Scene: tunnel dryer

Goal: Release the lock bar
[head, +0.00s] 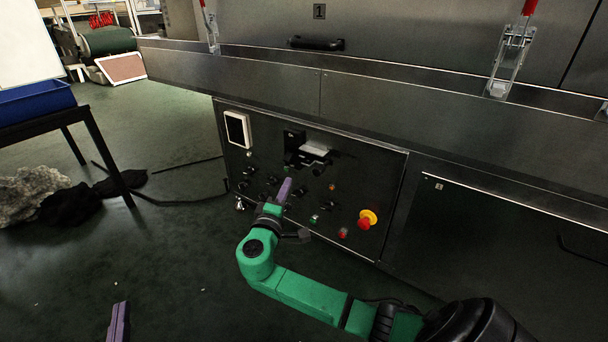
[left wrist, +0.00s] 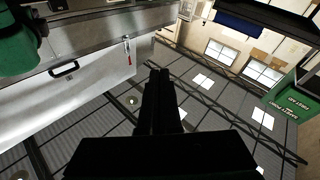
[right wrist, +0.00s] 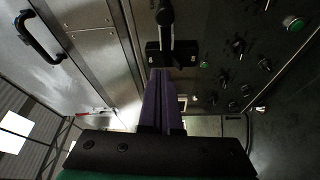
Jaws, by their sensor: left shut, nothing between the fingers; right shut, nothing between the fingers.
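A black fitting with a pale plate (head: 312,152) sits on the upper part of the dark control panel. It may be the lock bar, but I cannot tell for sure. In the right wrist view a black block with a lever (right wrist: 166,20) lies just beyond my fingertips. My right gripper (head: 286,186) is shut and empty, its purple fingers pointing up just below and left of the fitting. Whether it touches is unclear. My left gripper (head: 120,310) is shut and empty at the bottom left of the head view, away from the panel; its dark fingers (left wrist: 160,85) point upward in its wrist view.
The control panel (head: 385,165) carries several knobs, a white-framed screen (head: 238,129) and a red emergency stop on yellow (head: 367,220). A steel ledge (head: 400,100) overhangs it, with red-handled clamps (head: 512,50) above. A table with a blue bin (head: 35,103) stands left.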

